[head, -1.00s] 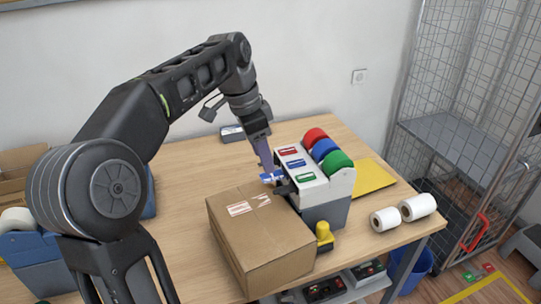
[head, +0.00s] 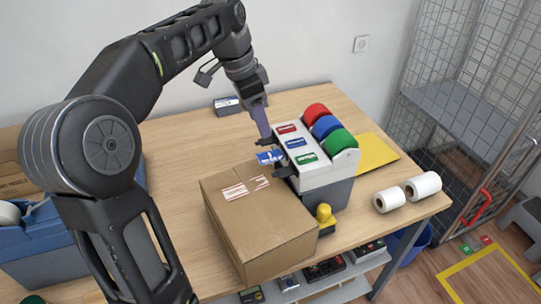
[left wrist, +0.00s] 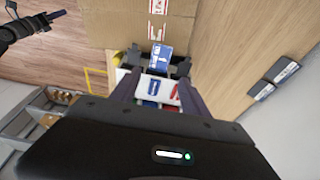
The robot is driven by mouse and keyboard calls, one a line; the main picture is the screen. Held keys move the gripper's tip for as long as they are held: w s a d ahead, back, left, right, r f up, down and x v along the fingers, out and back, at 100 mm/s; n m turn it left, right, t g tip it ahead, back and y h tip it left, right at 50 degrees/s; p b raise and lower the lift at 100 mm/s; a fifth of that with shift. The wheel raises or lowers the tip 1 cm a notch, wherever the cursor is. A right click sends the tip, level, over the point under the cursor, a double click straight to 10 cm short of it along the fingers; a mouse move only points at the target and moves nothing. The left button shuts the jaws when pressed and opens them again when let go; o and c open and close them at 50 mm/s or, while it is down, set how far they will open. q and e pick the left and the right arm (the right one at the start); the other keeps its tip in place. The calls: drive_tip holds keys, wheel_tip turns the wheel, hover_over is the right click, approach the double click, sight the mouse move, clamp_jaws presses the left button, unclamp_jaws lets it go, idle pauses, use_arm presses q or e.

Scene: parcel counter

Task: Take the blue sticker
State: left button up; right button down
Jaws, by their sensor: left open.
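The blue sticker (head: 269,157) sticks out from the near-left face of the white and grey label dispenser (head: 328,171), beside a cardboard box. It also shows in the left wrist view (left wrist: 161,57), between two dark prongs of the dispenser. My left gripper (head: 264,136) is open and points down just above and behind the sticker. In the left wrist view its two purple fingers (left wrist: 158,88) stand apart over the dispenser, with the sticker beyond their tips and nothing held. A dark arm end with a purple finger, seemingly my right gripper (left wrist: 45,17), shows at the upper left there; its opening is unclear.
The cardboard box (head: 262,226) with red-and-white labels stands against the dispenser's left. Red, blue and green rolls (head: 326,127) top the dispenser. A yellow knob (head: 325,215) is in front. White rolls (head: 424,186) and a yellow sheet (head: 372,160) lie right.

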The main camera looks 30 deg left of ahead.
sight(266, 157)
use_arm(q)
drive_tip(key=b+x, duration=0.1)
drive_tip(key=x, duration=0.2)
drive_tip(key=b+x, duration=0.2)
drive_tip(key=x, duration=0.1)
drive_tip(key=s+a+b+x, duration=0.1)
drive_tip(key=b+x, duration=0.1)
drive_tip(key=x, duration=0.1)
drive_tip(key=shift+d+f, duration=0.1)
drive_tip(key=shift+f, duration=0.35)
drive_tip(key=shift+w+d+f+b, duration=0.15)
drive_tip(key=shift+f+b, duration=0.2)
drive_tip(key=shift+f, duration=0.25)
drive_tip(key=c, duration=0.6)
